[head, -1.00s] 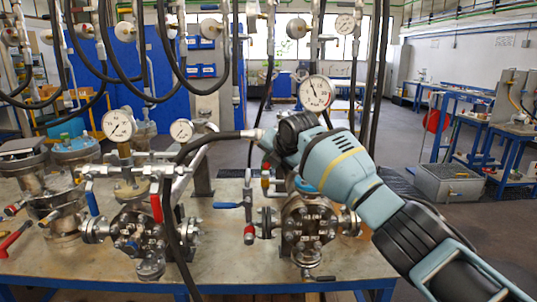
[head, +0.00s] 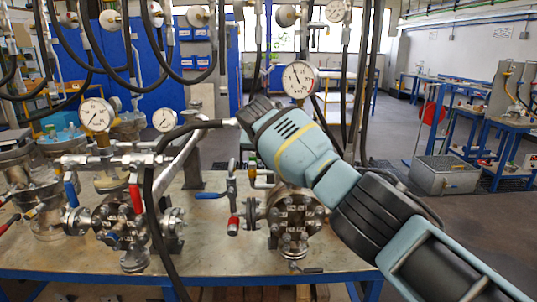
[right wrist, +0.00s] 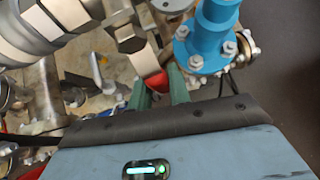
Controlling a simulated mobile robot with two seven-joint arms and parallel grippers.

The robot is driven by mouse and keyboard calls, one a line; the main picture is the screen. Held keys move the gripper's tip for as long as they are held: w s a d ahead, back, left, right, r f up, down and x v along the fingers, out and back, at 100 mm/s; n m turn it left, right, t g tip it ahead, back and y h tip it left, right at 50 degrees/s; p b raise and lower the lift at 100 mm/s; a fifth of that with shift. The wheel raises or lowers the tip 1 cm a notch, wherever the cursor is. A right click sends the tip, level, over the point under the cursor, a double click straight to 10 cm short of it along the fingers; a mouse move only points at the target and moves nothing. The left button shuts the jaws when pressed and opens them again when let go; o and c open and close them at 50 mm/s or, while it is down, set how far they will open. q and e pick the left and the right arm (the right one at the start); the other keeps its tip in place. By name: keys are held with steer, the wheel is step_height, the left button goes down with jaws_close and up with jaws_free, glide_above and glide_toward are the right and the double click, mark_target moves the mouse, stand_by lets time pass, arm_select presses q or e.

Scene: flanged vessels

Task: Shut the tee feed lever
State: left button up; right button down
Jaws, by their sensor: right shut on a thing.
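In the right wrist view my right gripper (right wrist: 160,84) has its green fingertips closed around a red lever handle (right wrist: 156,81). The handle is mostly hidden between the fingers, beside a metal fitting (right wrist: 133,42). In the head view my right arm reaches in from the right, and its fingers are hidden behind its own wrist. The right-hand flanged vessel (head: 296,222) stands on the bench below the wrist. Near it are a blue lever (head: 210,195) and a red-handled lever (head: 233,225). I cannot tell which part carries the gripped handle in the head view. My left gripper is not in view.
A blue bolted flange (right wrist: 207,35) is close to the right fingers. A black hose (head: 152,205) curves down left of the arm. A pressure gauge (head: 299,78) stands behind the wrist. More valves and vessels crowd the bench's left side. The bench's front edge (head: 215,275) is clear.

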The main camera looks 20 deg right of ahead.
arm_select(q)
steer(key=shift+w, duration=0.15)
arm_select(e)
steer(key=shift+d, duration=0.1)
steer(key=c, duration=1.3)
jaws_free()
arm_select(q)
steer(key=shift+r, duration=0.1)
arm_select(e)
steer(key=shift+s+a+r, duration=0.15)
steer(key=shift+a+r, duration=0.05)
steer(key=shift+r, duration=0.15)
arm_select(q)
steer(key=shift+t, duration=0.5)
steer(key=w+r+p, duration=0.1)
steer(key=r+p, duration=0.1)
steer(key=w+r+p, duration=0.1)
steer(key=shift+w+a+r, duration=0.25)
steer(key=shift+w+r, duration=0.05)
arm_select(e)
steer(key=v, duration=0.7)
steer(key=shift+s, duration=0.1)
